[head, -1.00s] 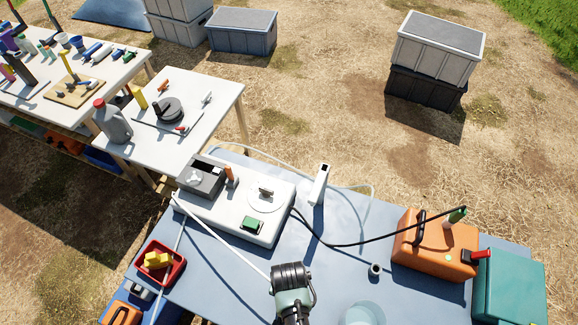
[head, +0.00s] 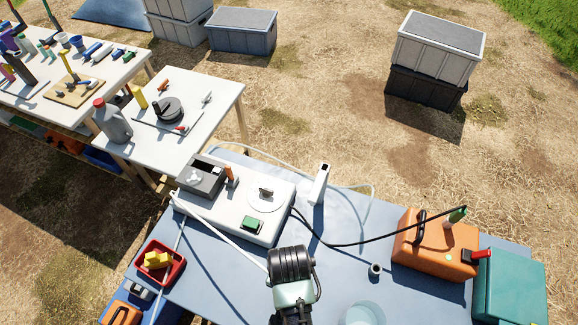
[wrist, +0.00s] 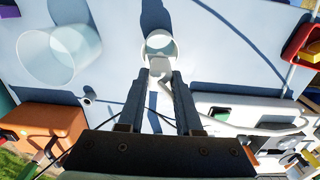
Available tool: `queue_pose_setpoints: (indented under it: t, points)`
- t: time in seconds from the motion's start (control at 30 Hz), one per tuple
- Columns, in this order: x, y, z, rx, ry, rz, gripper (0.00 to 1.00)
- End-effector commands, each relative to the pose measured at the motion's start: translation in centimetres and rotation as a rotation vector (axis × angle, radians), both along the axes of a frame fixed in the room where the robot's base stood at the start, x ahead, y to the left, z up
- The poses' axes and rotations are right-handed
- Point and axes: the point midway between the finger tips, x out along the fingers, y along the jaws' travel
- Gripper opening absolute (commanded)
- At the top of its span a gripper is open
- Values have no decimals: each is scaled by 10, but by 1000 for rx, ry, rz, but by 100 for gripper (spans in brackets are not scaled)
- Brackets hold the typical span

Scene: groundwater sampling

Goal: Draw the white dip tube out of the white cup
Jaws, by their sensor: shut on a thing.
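The white cup (wrist: 160,42) is at the top centre of the wrist view, just beyond my fingertips; my arm hides it in the head view. My gripper (wrist: 160,78) is shut on the white dip tube (wrist: 245,130) near its end. The tube bends away to the right in the wrist view. In the head view the tube (head: 222,232) runs from the white instrument box down to behind my wrist. The fingers partly cover the tube's end, and I cannot tell whether it is still inside the cup.
A clear, larger vessel (wrist: 60,52) stands beside the cup.

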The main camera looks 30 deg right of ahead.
Motion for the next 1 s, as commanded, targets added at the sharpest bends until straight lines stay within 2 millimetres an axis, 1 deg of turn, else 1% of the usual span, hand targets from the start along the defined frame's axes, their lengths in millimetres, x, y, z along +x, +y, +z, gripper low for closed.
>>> queue_pose_setpoints:
  t: [0.2,0.6,0.73,1.0]
  points:
    - [0,1,14,1,1,1,0]
    - [0,0,29,1,1,0,0]
    - [0,0,31,1,1,0,0]
    - [0,0,30,0,0,0,0]
